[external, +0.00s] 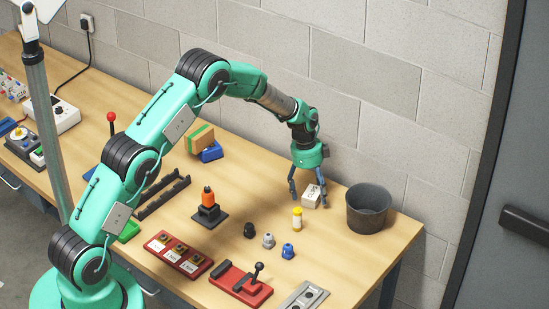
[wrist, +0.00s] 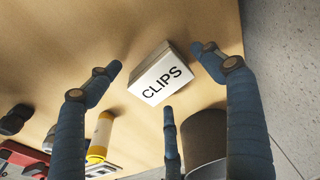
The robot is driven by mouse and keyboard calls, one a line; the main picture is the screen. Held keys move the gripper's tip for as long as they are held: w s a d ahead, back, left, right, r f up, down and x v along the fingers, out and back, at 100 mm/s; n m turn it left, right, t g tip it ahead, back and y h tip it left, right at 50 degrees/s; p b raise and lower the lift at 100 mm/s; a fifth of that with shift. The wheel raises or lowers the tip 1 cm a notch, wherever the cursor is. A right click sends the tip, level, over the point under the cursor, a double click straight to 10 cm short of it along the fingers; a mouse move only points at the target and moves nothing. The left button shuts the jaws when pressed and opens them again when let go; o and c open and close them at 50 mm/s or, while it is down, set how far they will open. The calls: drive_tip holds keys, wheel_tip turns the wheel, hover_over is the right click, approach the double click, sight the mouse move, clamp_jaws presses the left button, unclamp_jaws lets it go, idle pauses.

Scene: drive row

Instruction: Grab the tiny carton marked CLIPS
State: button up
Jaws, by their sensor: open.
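The small white carton marked CLIPS (wrist: 162,78) lies on the wooden bench top, its label facing my wrist camera. In the external view the carton (external: 311,197) is near the wall, left of the grey bin. My gripper (external: 308,196) points down over it, with blue fingers spread. In the wrist view my gripper (wrist: 160,75) is open, with a finger on the left, one on the right and one at the bottom. The carton sits between the left and right fingertips, with gaps visible on both sides. I cannot tell the exact height of the fingertips.
A dark grey bin (external: 369,210) stands close on the right. A yellow and white bottle (external: 297,219) is just in front of the carton. Several small knobs (external: 268,241) and a red lever base (external: 241,286) lie nearer the front edge. The block wall (external: 350,110) is behind.

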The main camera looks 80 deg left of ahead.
sight(312, 191)
drive_tip(key=c, duration=1.6)
wheel_tip(312, 191, up, 10)
drive_tip(key=shift+p, duration=0.3)
